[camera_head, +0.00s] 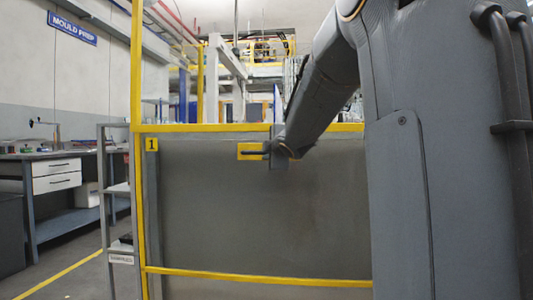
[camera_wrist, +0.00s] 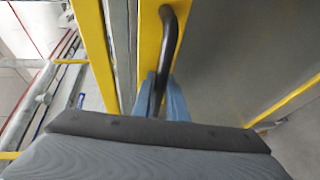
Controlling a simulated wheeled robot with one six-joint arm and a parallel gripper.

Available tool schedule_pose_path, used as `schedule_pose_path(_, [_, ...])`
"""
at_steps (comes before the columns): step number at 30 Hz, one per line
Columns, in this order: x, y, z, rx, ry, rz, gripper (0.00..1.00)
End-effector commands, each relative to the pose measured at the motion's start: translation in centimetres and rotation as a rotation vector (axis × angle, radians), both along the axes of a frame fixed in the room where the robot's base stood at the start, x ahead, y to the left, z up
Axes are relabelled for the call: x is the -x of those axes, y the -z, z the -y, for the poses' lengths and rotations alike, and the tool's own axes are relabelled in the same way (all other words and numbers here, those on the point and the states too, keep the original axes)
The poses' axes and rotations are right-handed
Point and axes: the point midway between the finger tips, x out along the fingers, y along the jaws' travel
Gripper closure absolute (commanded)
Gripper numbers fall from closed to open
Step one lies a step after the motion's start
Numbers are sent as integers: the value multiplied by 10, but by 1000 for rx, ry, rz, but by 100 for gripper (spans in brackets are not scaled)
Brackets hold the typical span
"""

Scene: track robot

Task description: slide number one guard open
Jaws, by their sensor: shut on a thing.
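The number one guard (camera_head: 230,215) is a grey panel in a yellow frame, with a yellow "1" label (camera_head: 152,144) at its upper left. A dark bar handle on a yellow plate (camera_head: 250,147) sits near its top edge. In the wrist view the black curved handle (camera_wrist: 172,40) stands out from its yellow backing plate. My gripper (camera_wrist: 162,98) has its blue-grey fingers on both sides of the handle and is shut on it. In the head view my gripper (camera_head: 280,150) is at the handle, and my arm hides the guard's upper right part.
A grey shelf stand (camera_head: 108,190) stands just left of the guard. A workbench with white drawers (camera_head: 55,176) is at the far left, with clear floor marked by a yellow line (camera_head: 60,276) in front. Yellow posts and frames rise behind the guard.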

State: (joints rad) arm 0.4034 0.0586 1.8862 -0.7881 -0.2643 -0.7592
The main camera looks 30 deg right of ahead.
Motion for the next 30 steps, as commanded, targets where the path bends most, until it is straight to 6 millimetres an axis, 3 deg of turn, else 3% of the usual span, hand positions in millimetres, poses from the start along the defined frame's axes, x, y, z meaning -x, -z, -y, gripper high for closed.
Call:
schedule_pose_path(16, [1,8,2,0,3,-2,100])
schedule_pose_path(17, [1,8,2,0,3,-2,83])
schedule_pose_path(19, [1,7,1,0,2,-1,71])
schedule_pose_path(30, [4,5,0,0,0,1,69])
